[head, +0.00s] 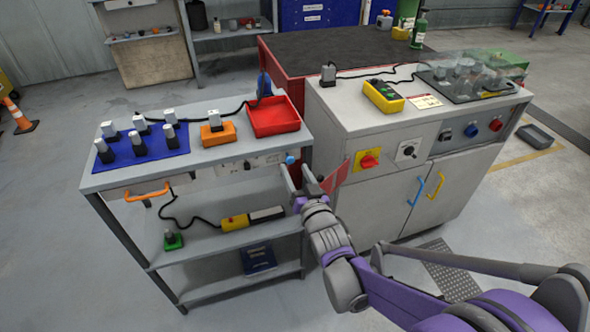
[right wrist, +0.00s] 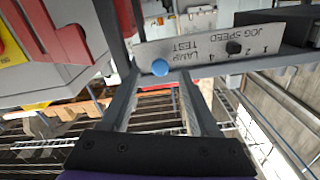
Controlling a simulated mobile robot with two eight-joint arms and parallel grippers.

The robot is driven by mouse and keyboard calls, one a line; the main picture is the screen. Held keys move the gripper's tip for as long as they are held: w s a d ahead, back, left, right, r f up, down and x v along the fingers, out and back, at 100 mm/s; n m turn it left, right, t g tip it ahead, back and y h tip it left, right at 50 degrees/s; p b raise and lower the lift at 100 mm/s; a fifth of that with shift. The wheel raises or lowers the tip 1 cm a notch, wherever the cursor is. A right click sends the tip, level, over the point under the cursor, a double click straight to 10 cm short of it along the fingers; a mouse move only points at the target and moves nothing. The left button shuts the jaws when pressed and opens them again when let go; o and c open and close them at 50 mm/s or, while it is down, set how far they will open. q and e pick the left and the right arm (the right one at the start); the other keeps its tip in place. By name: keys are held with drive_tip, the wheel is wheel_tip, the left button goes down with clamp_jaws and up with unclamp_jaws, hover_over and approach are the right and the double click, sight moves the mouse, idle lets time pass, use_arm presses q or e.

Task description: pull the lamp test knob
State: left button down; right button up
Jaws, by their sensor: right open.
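The lamp test knob (right wrist: 160,67) is a small round blue knob on a pale panel (right wrist: 205,45) marked LAMP TEST. In the head view the blue knob (head: 291,160) shows at the right end of the trolley's front, under the top. My right gripper (head: 299,178) is open at the knob. In the right wrist view the knob appears between the ends of the two spread fingers (right wrist: 161,82). I cannot tell whether the fingers reach around it or stop short, and no grip on it shows. My left gripper is not in view.
A dark selector marked JOG SPEED (right wrist: 234,47) shares the panel. The trolley top (head: 245,165) carries a red tray (head: 273,116) and an orange block (head: 218,133). A grey cabinet (head: 375,190) stands close on the right, with a red plate (head: 335,177) beside my gripper.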

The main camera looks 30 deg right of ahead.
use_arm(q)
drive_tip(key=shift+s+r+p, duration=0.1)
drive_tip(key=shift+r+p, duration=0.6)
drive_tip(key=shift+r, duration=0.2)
use_arm(e)
drive_tip(key=v, duration=1)
drive_tip(key=shift+d, duration=0.1)
drive_tip(key=s+a+f+n+g+y, duration=0.3)
drive_tip(key=s+a+f+g, duration=0.3)
drive_tip(key=a+f+g, duration=0.15)
drive_tip(key=s+a+f+n+g+y, duration=0.1)
drive_tip(key=s+a+f+n+g, duration=0.15)
drive_tip(key=s, duration=0.35)
drive_tip(key=s+a+f+n+g, duration=0.1)
drive_tip(key=s+a+g, duration=0.15)
drive_tip(key=s, duration=0.35)
use_arm(q)
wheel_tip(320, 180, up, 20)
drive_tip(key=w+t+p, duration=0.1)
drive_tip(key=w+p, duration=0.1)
drive_tip(key=p, duration=1.6)
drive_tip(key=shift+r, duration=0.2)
use_arm(e)
wheel_tip(320, 180, up, 20)
drive_tip(key=w, duration=0.3)
drive_tip(key=shift+d+m, duration=0.35)
drive_tip(key=shift+d, duration=0.15)
